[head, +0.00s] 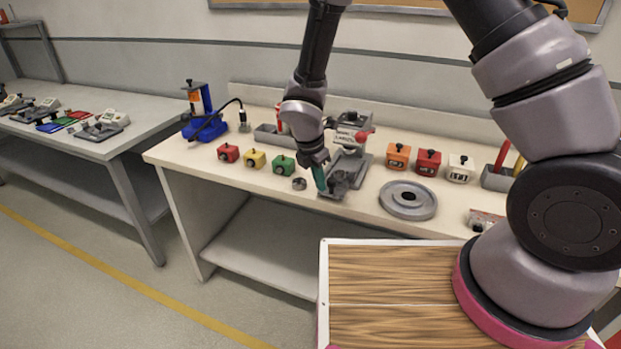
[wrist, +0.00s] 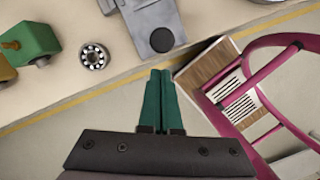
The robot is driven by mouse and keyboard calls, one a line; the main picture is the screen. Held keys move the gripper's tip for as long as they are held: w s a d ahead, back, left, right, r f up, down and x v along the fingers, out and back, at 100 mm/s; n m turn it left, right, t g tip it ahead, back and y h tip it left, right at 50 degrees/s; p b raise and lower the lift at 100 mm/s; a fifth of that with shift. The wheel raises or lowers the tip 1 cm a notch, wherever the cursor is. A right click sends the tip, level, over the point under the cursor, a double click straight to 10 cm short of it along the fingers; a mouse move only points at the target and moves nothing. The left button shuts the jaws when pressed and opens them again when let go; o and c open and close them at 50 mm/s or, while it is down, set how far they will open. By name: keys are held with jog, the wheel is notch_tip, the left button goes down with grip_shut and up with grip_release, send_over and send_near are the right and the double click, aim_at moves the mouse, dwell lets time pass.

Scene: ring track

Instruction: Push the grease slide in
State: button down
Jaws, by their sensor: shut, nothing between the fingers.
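A grey metal fixture (head: 352,166) stands on the cream workbench, with a low tray-like front part and a taller block with red and white parts behind it. I cannot tell for sure which part is the grease slide. My gripper (head: 320,187) points down at the front left of the fixture, its green fingers closed together and empty. In the wrist view the fingertips (wrist: 160,74) are just in front of the fixture's near end; contact cannot be told.
A bearing ring (head: 299,184) and a green block (head: 283,165) lie left of the fixture. A grey round disc (head: 408,200) lies to its right. Orange (head: 398,155) and red (head: 428,162) blocks stand behind the disc. The bench's front edge is close to my gripper.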

jog(key=shift+w+d, duration=0.45)
jog(key=w+d, duration=0.1)
jog(key=w, duration=0.2)
jog(key=w+d, duration=0.1)
jog(key=w, duration=0.2)
jog(key=w+d, duration=0.1)
jog(key=w, duration=0.2)
jog(key=shift+w+d, duration=0.25)
jog(key=shift+w, duration=0.05)
jog(key=shift+a, duration=0.1)
